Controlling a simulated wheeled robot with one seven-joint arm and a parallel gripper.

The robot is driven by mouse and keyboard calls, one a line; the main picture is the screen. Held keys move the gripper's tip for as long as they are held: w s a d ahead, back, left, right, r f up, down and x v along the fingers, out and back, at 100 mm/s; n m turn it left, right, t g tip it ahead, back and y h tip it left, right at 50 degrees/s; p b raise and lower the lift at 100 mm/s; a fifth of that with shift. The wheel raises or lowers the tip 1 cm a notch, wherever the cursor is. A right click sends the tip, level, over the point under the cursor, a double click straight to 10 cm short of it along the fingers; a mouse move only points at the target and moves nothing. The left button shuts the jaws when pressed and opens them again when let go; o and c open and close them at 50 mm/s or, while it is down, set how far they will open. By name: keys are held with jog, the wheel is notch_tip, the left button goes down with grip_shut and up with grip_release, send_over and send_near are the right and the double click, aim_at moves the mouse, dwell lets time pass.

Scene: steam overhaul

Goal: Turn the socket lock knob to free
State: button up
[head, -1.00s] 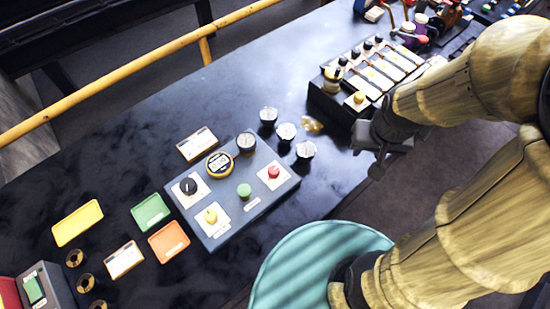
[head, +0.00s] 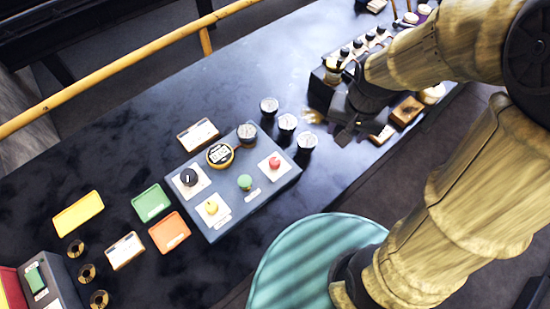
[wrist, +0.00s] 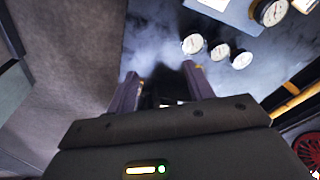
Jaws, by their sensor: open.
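A grey control panel (head: 232,217) lies on the dark bench in the head view. A black knob with a pale pointer mark (head: 188,177) sits on a white plate at its left end, and a yellow knob (head: 211,207) on another plate below. The labels are too small to read, so I cannot tell which is the socket lock knob. My gripper (head: 343,134) is to the right of the panel, well apart from both knobs. In the wrist view my gripper (wrist: 160,72) is open, with nothing seen between its fingers; the panel's corner (wrist: 232,12) shows at the top.
Three loose round gauges (head: 287,122) stand between panel and gripper. A teal round seat (head: 300,262) is in front. Coloured trays (head: 151,203) lie left.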

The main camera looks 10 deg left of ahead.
jog(key=a+m+g, duration=0.1)
jog(key=a+m, duration=0.1)
jog(key=a, duration=0.6)
jog(key=m, duration=0.3)
send_over(275, 161)
jog(key=shift+r+g+b, duration=0.1)
jog(key=shift+g+b, duration=0.3)
jog(key=shift+n, duration=0.3)
notch_tip(275, 161, down, 18)
jog(key=shift+r, duration=0.25)
jog(key=c, duration=1)
